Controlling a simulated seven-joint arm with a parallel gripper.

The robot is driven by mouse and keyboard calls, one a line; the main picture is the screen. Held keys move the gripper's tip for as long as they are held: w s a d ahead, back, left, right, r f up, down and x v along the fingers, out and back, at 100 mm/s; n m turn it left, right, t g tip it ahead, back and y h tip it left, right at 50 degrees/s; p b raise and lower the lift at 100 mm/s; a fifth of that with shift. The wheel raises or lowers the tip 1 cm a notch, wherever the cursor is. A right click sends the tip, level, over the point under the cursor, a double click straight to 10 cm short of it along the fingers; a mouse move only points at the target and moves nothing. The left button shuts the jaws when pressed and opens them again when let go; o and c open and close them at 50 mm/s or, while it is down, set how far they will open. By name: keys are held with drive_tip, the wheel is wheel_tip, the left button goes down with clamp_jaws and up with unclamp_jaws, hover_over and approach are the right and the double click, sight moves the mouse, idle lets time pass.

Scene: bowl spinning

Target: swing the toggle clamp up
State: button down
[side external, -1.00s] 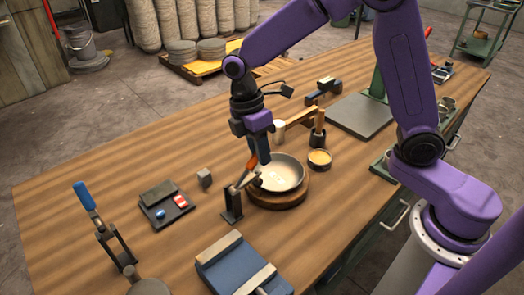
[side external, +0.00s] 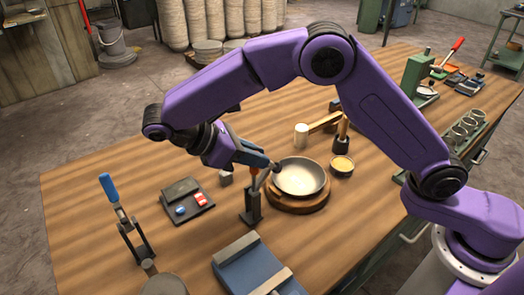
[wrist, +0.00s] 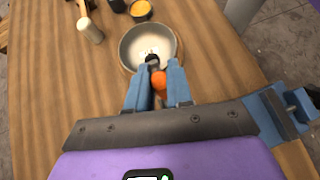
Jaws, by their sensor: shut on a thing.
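The toggle clamp (side external: 252,207) stands on a dark upright post just left of the bowl (side external: 299,177). My gripper (side external: 266,163) lies nearly level at the top of the post, pointing right toward the bowl. In the wrist view, the clamp's orange handle (wrist: 159,81) sits between my gripper's two blue fingers (wrist: 159,85), which are shut on it. A dark clamp tip (wrist: 153,60) shows just beyond the handle, over the bowl's near rim in that view. The bowl is pale inside and sits on a round wooden base (side external: 297,205). In the side view my fingers hide most of the handle.
A blue vise (side external: 247,265) is in front of the clamp. A dark tray (side external: 186,200) with small red and blue pieces and a blue-handled lever device (side external: 126,218) stand to the left.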

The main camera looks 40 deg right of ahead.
drive_tip(key=shift+a+h, duration=0.5)
drive_tip(key=shift+h, duration=0.1)
drive_tip(key=c, duration=1)
unclamp_jaws()
drive_tip(key=shift+a, duration=0.1)
drive_tip(key=shift+s+d+r, duration=1.3)
drive_tip(key=shift+s+r, duration=0.65)
drive_tip(key=shift+r, duration=0.2)
drive_tip(key=shift+s+d+r, duration=1.35)
drive_tip(key=shift+s+r, duration=0.65)
drive_tip(key=shift+r, duration=0.15)
drive_tip(key=shift+s+d+r, duration=1.3)
drive_tip(key=shift+s+r, duration=0.65)
drive_tip(key=shift+r, duration=0.2)
